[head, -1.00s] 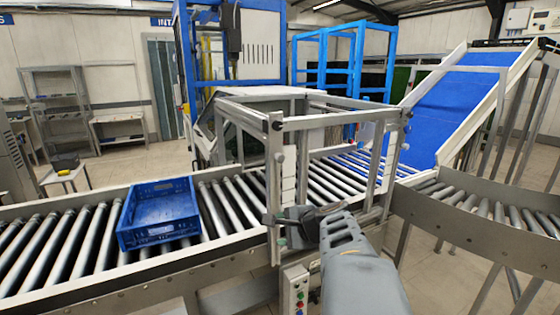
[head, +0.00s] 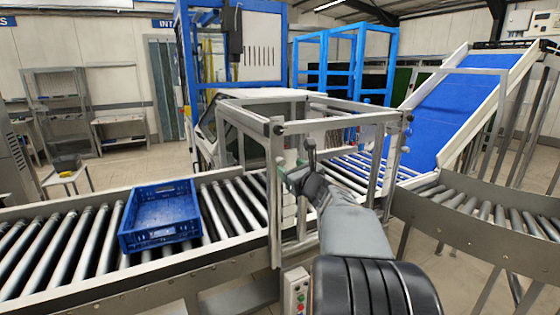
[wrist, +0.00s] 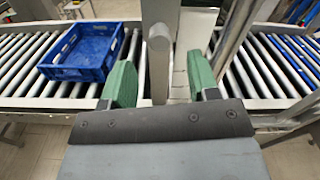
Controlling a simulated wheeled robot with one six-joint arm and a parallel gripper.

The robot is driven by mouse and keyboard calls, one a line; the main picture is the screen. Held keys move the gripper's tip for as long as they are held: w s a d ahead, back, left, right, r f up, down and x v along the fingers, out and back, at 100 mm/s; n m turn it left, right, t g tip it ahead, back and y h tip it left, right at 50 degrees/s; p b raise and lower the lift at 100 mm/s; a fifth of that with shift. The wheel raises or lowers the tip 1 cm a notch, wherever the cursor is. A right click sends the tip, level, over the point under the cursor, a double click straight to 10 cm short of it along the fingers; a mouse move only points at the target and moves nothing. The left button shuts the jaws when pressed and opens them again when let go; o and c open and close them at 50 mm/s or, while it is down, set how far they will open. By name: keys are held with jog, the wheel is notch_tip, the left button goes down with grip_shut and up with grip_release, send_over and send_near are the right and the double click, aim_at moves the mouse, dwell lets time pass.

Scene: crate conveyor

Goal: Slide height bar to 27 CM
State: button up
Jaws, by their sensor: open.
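The height bar belongs to the grey metal frame (head: 340,122) that stands over the roller conveyor. I cannot tell which of its crossbars slides. White plates run down the near post (head: 290,205); no centimetre marks can be read. My gripper (head: 293,168) is raised in front of that post, partly hidden by my own arm. In the wrist view my gripper (wrist: 160,82) has its green fingers apart. A grey round-ended peg (wrist: 158,60) lies between them, with gaps on both sides; I cannot tell whether it touches.
A blue crate (head: 160,215) sits on the rollers to the left. A control box with buttons (head: 296,295) hangs below the conveyor edge. A blue inclined belt (head: 455,110) and a curved roller section (head: 480,205) lie to the right.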

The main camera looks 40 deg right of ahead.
aim_at(283, 163)
jog(key=shift+w+d+p, duration=0.25)
jog(key=shift+w+p, duration=0.1)
jog(key=shift+w, duration=1.4)
jog(key=shift+w+d+p, duration=0.2)
jog(key=shift+w+p, duration=0.15)
jog(key=shift+w, duration=1.35)
jog(key=shift+c, duration=0.2)
grip_shut()
